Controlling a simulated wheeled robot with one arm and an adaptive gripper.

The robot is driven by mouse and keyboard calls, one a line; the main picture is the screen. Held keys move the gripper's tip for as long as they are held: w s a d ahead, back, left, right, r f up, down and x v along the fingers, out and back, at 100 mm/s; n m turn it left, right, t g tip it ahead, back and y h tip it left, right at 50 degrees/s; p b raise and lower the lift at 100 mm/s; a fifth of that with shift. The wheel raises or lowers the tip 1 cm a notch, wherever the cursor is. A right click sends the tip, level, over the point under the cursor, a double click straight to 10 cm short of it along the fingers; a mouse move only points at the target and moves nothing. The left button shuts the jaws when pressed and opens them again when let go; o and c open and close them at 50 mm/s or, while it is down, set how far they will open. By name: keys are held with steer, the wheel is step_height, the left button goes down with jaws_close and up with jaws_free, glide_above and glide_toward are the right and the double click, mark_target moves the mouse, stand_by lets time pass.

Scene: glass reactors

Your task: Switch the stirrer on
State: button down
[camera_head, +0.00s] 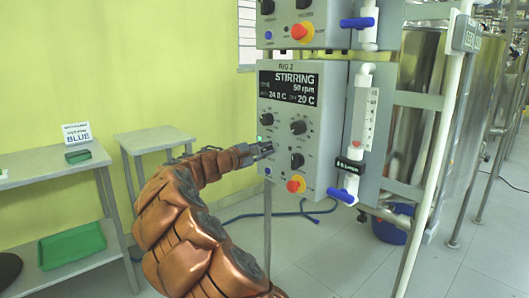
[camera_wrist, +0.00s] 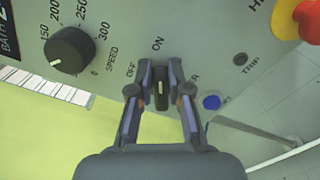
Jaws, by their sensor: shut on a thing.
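The control box (camera_head: 288,120) labelled RIG 2 has a display (camera_head: 289,87) reading "STIRRING" and "50 rpm". The stirrer switch (camera_wrist: 161,88) is a small dark knob with a pale line, between the labels OFF and ON; in the wrist view its line points up, toward ON. My gripper (camera_wrist: 161,78) is shut on this knob, one finger on each side. In the head view my gripper (camera_head: 267,150) reaches the lower left of the panel and hides the switch. A small green light shows left on the panel.
A speed knob (camera_wrist: 70,50) is left of the switch in the wrist view. A red button on yellow (camera_head: 296,185) and a blue button (camera_wrist: 211,102) are nearby. A blue-handled valve (camera_head: 342,195) stands right of the box.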

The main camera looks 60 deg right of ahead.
steer(key=shift+d+r, duration=0.1)
steer(key=shift+r, duration=0.05)
steer(key=c, duration=1.6)
jaws_free()
steer(key=o, duration=0.5)
steer(key=shift+d+f, duration=0.1)
steer(key=shift+f, duration=0.1)
steer(key=v, duration=1.2)
